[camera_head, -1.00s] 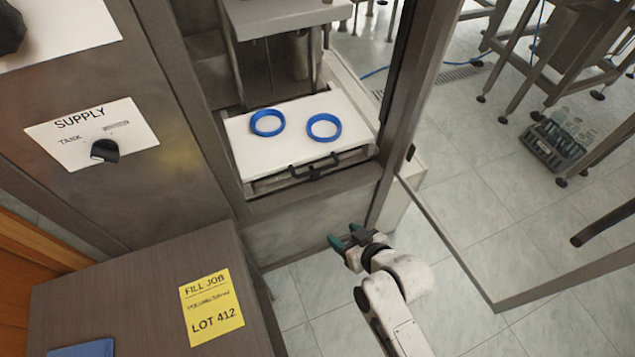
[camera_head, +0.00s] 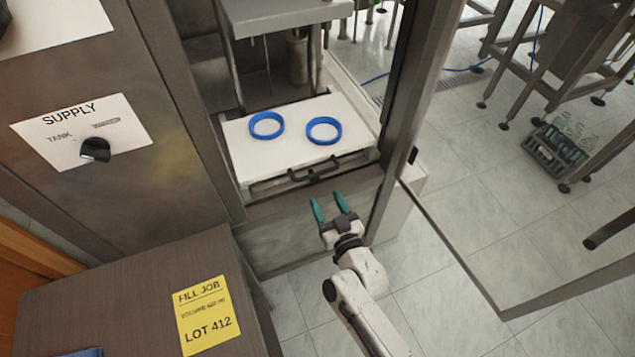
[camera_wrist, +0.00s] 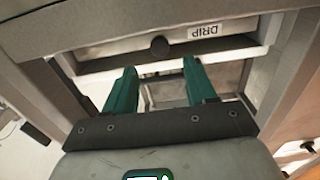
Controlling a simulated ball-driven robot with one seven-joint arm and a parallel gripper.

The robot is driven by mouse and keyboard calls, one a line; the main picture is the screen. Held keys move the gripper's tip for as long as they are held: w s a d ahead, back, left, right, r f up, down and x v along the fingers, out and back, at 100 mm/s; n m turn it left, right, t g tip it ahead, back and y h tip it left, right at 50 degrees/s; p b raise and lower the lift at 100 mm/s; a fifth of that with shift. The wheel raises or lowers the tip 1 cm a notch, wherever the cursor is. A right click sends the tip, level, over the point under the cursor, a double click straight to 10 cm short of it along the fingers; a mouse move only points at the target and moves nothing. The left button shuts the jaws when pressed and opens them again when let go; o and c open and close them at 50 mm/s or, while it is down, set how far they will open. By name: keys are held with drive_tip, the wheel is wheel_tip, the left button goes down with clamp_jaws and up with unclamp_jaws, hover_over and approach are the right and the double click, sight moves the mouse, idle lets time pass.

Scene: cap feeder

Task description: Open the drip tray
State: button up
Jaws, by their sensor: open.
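The drip tray shows below the white top plate as a pale front with a dark bar handle (camera_head: 315,171) in the head view. In the wrist view, a "DRIP" label (camera_wrist: 206,31), upside down, sits on a pale front, with a dark round knob (camera_wrist: 160,46) beside it. My gripper (camera_head: 327,200) is open and empty, its two green fingers pointing at the front of the machine, just below and apart from the handle in the head view. In the wrist view my fingers (camera_wrist: 160,70) point toward the knob, one to each side of it.
Two blue rings (camera_head: 267,125) (camera_head: 324,130) lie on the white plate (camera_head: 290,150). A metal door frame (camera_head: 470,258) stands open at the right. A brown cabinet with a yellow job note (camera_head: 208,315) is at lower left.

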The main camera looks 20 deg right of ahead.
sight(316, 181)
drive_tip(key=w, duration=0.6)
drive_tip(key=shift+w, duration=0.35)
drive_tip(key=shift+c, duration=0.5)
clamp_jaws()
